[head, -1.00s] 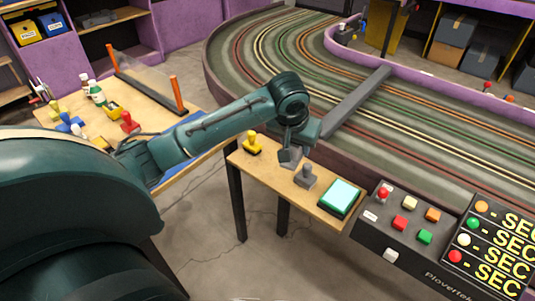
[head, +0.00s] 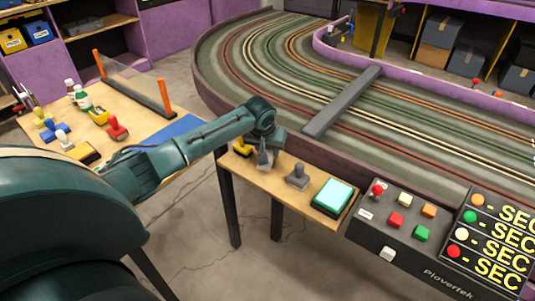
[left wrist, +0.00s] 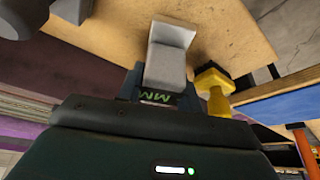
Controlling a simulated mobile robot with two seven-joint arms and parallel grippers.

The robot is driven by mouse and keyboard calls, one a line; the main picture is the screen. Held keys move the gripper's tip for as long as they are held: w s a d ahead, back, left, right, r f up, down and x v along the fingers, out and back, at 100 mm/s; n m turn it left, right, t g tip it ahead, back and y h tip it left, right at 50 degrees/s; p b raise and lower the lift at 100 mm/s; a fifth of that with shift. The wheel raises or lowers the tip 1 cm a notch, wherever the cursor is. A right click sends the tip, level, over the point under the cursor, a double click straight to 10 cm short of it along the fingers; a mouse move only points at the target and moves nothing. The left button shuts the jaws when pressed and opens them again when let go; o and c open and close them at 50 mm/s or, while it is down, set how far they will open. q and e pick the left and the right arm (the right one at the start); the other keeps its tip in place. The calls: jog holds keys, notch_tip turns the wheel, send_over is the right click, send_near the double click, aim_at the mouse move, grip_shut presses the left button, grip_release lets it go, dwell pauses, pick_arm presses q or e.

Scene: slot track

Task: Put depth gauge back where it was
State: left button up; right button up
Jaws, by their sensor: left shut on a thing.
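My left gripper (head: 266,143) is shut on a small grey piece, which I take to be the depth gauge (head: 265,158). In the left wrist view the gauge (left wrist: 166,62) shows a pale grey angled end and a dark part with green "MM" lettering. It is over the narrow wooden shelf (head: 262,182), close beside a yellow knobbed piece (head: 242,147); that piece also shows in the left wrist view (left wrist: 214,90). I cannot tell whether the gauge touches the shelf. My right gripper is not in view.
A grey knobbed piece (head: 298,178) and a lit pale-green pad (head: 332,196) sit on the same shelf to the right. A button box (head: 396,222) adjoins it. The slot track (head: 400,130) lies behind. A cluttered bench (head: 125,150) stands at left.

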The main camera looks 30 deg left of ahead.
pick_arm(q)
jog(key=shift+f, duration=0.75)
jog(key=o, duration=1.1)
jog(key=shift+o, duration=0.2)
jog(key=p+v, duration=0.2)
jog(key=v, duration=1)
jog(key=shift+r, duration=0.15)
